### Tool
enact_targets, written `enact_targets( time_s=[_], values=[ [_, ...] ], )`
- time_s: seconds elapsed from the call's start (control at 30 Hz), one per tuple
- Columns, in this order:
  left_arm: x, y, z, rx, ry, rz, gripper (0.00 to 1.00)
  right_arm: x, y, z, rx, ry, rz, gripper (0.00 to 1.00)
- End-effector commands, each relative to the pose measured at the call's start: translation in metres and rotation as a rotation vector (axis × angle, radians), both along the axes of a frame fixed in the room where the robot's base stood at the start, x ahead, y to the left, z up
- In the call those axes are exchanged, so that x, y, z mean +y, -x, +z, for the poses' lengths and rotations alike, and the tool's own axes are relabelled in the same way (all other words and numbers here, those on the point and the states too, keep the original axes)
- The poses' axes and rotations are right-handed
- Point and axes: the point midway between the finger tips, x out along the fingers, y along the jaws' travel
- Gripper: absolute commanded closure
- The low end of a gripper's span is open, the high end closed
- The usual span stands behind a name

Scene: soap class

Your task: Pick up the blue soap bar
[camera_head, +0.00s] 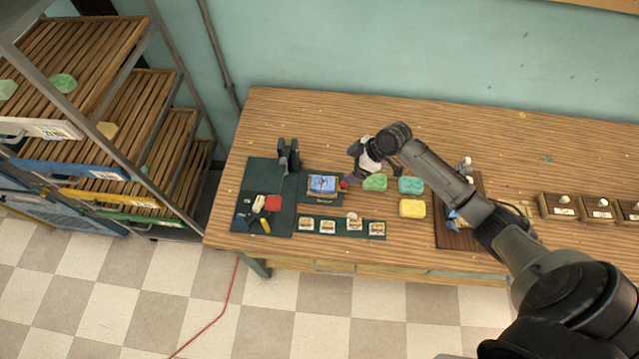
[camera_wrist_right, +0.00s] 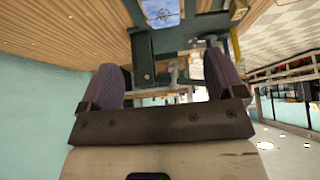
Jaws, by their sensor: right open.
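The blue soap bar (camera_head: 322,183) lies on a small dark stand (camera_head: 322,199) near the left part of the wooden table. In the right wrist view a patterned blue soap bar (camera_wrist_right: 160,9) shows at the top edge, partly cut off. My right gripper (camera_head: 353,172) is just right of the blue bar in the head view. Its jaws are open, with the two purple-grey finger pads apart and nothing between them in the right wrist view (camera_wrist_right: 163,82). My left gripper is in neither view.
A green soap (camera_head: 375,182), a teal soap (camera_head: 411,185) and a yellow soap (camera_head: 411,208) lie to the right. A dark upright device (camera_head: 288,155) stands left on a dark mat (camera_head: 262,172). Small items sit on a green strip (camera_head: 341,228) in front. A slatted rack (camera_head: 130,110) stands left.

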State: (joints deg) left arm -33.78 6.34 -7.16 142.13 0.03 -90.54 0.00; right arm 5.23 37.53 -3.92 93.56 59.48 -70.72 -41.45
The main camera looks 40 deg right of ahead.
Motion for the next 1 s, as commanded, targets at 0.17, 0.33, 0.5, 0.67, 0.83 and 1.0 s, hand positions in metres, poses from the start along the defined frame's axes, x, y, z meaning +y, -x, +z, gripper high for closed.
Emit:
enact_targets(
  time_s=[0.17, 0.33, 0.5, 0.67, 0.83, 1.0],
  values=[
    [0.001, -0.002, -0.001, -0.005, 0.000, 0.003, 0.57, 0.012, -0.009, -0.021, -0.008, 0.003, 0.020, 0.12],
    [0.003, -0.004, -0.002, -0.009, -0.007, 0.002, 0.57, 0.023, -0.020, -0.046, -0.006, 0.005, 0.018, 0.12],
    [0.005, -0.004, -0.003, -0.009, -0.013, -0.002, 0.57, 0.030, -0.028, -0.063, -0.007, 0.006, 0.018, 0.12],
    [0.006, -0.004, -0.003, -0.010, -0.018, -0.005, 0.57, 0.033, -0.032, -0.070, -0.008, 0.008, 0.018, 0.12],
    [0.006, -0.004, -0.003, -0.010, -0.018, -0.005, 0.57, 0.039, -0.035, -0.079, -0.006, 0.005, 0.018, 0.12],
    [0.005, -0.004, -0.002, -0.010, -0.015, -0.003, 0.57, 0.050, -0.043, -0.098, -0.006, 0.005, 0.018, 0.12]
  ],
)
